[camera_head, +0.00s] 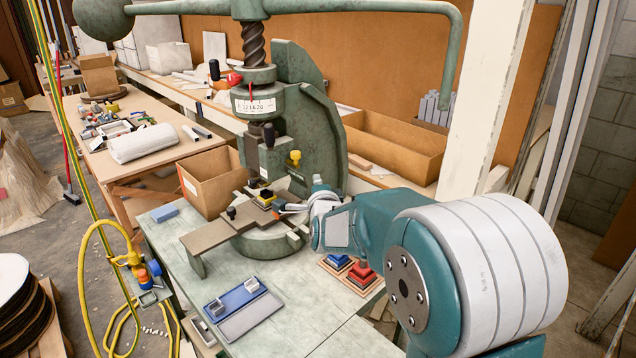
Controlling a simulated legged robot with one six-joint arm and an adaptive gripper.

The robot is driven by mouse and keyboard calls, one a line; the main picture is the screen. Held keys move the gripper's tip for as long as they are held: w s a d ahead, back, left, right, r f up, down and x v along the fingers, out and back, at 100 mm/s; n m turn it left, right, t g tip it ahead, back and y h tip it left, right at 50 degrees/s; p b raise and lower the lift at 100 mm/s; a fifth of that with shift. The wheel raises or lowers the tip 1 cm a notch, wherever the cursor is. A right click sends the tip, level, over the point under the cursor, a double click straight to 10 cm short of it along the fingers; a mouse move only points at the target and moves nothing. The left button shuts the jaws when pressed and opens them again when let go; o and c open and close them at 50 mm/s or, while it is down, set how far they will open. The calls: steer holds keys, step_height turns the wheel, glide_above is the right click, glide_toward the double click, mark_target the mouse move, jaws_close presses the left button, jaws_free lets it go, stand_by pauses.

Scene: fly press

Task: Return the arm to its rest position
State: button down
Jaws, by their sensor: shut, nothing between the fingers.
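My arm comes in from the lower right, with its large white-and-teal joint close to the camera. It reaches left to the green fly press (320,125). The arm hides part of the press base and the bench to the right.
A cardboard box (212,190) stands left of the press. A blue-grey tray (250,318) lies on the bench front (185,262). Blue (337,261) and red (362,271) stacked pieces sit near my forearm. A white post (482,95) rises behind the arm. A yellow hose (85,245) hangs left.

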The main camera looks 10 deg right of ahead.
steer(key=s+d+f+n+g, duration=0.1)
steer(key=s+n+g, duration=0.5)
steer(key=s, duration=1.3)
steer(key=s+d+f+n+g, duration=0.1)
steer(key=s+n+g, duration=0.5)
steer(key=s+n, duration=0.6)
steer(key=s+d, duration=0.1)
steer(key=s, duration=0.7)
steer(key=shift+d+f+y, duration=0.3)
